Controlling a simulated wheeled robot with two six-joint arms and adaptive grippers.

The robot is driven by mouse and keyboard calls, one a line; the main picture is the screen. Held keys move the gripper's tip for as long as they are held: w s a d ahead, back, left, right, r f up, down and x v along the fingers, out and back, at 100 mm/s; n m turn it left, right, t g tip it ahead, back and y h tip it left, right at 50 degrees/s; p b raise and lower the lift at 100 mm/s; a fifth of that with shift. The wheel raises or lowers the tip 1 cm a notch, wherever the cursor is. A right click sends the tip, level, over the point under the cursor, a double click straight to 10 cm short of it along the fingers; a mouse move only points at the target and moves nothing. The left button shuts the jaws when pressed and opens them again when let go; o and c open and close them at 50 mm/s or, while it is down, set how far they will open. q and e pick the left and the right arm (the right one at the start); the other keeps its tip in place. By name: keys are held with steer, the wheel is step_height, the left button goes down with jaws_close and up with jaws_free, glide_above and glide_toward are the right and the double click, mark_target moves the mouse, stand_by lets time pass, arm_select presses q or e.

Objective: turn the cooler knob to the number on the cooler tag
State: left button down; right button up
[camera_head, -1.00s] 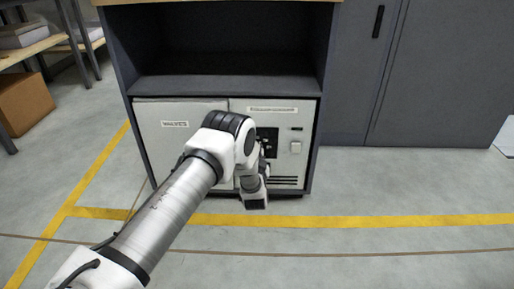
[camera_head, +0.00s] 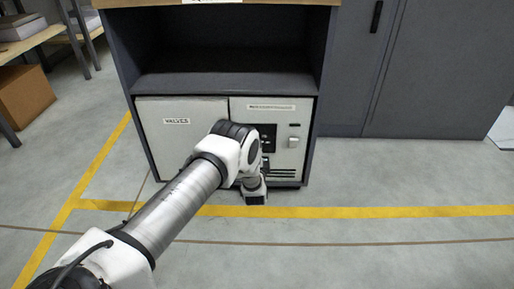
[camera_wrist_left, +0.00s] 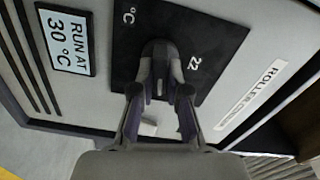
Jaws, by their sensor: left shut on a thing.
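The plate carries the figure 22 and a °C mark; the knob's pointer is hard to make out. The cooler tag (camera_wrist_left: 66,42) beside the plate reads RUN AT 30 °C. My left gripper (camera_wrist_left: 160,92) is shut on the knob, one finger on each side. In the head view the black plate (camera_head: 267,131) shows partly behind my left arm, which hides the knob and jaws. My right gripper is not in view.
The knob is on a pale panel (camera_head: 285,118) under an open dark shelf (camera_head: 220,84). A dark grey cabinet (camera_head: 430,80) stands to the right. The floor in front is clear.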

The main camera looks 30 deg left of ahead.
arm_select(q)
steer(key=shift+f+m, duration=0.1)
steer(key=shift+m, duration=1.1)
steer(key=c, duration=1.2)
jaws_free()
steer(key=shift+o, duration=0.2)
steer(key=shift+s, duration=0.1)
steer(key=v, duration=1.2)
steer(key=shift+p, duration=0.3)
